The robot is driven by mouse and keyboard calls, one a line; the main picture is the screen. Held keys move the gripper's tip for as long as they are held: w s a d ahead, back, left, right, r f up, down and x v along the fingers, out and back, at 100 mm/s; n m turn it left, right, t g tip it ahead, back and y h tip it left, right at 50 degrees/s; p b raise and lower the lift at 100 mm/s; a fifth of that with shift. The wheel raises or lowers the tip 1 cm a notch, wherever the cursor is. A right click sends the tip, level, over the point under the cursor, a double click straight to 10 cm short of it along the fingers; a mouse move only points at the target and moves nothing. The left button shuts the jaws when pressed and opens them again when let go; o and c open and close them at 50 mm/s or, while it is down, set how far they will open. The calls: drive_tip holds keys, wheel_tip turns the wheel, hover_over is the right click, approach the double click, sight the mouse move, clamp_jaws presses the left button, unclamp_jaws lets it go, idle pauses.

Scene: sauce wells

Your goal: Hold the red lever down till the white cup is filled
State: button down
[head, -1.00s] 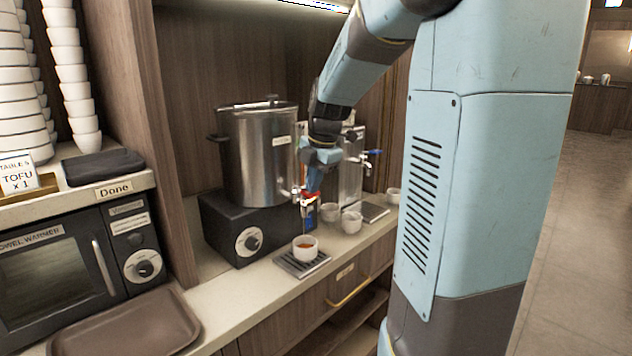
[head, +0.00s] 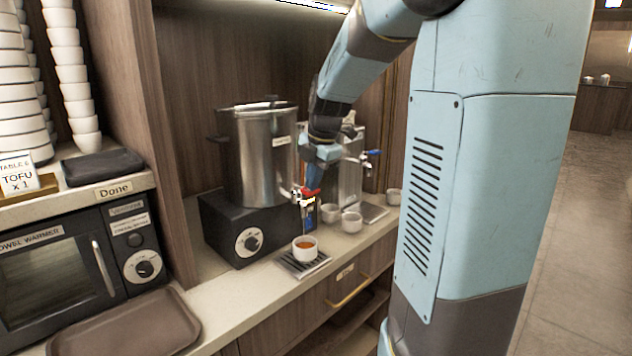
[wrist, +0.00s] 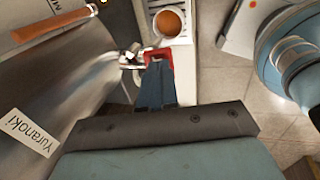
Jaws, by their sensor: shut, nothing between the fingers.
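The red lever (head: 311,191) is on the tap of the steel urn (head: 262,155), above the drip tray. It also shows in the wrist view (wrist: 160,53), right at the tips of my blue fingers. My gripper (wrist: 156,64) is shut and empty; its tips overlap the lever in that view, and I cannot tell whether they press on it. The white cup (head: 305,256) stands upright on the drip tray below the spout, with brown sauce in it close to the rim. The cup shows from above in the wrist view (wrist: 170,12).
Two small white cups (head: 351,222) (head: 330,213) stand right of the tap, near a second dispenser with a blue lever (head: 372,153). A brown tray (head: 125,325) lies at the front left beside the towel warmer (head: 60,265).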

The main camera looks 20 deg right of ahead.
drive_tip(key=shift+r, duration=0.5)
wheel_tip(320, 180, up, 14)
drive_tip(key=shift+s+d, duration=0.15)
drive_tip(key=shift+s, duration=0.25)
idle(0.6)
drive_tip(key=s+a+f+m+t, duration=0.1)
drive_tip(key=s+a+f+m, duration=0.1)
drive_tip(key=s+f+m, duration=0.2)
drive_tip(key=s+a+f+m+t, duration=0.1)
drive_tip(key=s+f+m, duration=0.3)
drive_tip(key=s+m, duration=0.7)
drive_tip(key=s+a+f+m+h, duration=0.1)
drive_tip(key=s+a+f+m, duration=0.2)
drive_tip(key=s+m, duration=0.4)
drive_tip(key=shift+s+a+f+t, duration=0.4)
drive_tip(key=shift+s+f, duration=0.1)
drive_tip(key=shift+f, duration=0.25)
